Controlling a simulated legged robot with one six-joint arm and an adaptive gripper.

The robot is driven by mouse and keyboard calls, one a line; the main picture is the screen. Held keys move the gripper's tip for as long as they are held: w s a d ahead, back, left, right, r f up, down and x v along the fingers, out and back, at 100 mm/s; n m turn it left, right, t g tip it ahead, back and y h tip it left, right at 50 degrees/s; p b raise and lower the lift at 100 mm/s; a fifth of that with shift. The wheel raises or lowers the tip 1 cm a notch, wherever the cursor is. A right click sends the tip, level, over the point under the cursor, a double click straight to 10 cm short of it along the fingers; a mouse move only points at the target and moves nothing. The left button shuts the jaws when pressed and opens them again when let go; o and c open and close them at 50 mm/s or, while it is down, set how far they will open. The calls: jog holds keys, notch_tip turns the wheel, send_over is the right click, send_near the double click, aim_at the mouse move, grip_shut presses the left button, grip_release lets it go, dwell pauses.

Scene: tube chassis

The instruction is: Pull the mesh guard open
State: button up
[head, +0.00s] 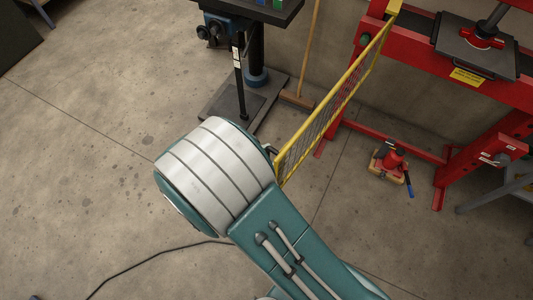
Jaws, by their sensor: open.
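The mesh guard (332,105) is a long panel with a yellow frame and dark wire mesh. Its far end is at the left upright of the red press (365,38). It stands out from the press, and its near end is beside my arm's large white and teal joint. A small dark part (271,150) shows between that joint and the guard's near end; I cannot tell whether it is a handle or part of my gripper. My gripper cannot be made out, as my arm covers that area.
A drill press (240,70) on a dark base stands left of the guard, with a broom (298,98) beside it. A red bottle jack (393,160) sits on the floor right of the guard. A black cable (150,260) lies at lower left. The left floor is mostly clear.

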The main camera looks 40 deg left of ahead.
jog(key=v, duration=1.2)
jog(key=shift+w+f, duration=0.1)
jog(key=shift+f, duration=0.05)
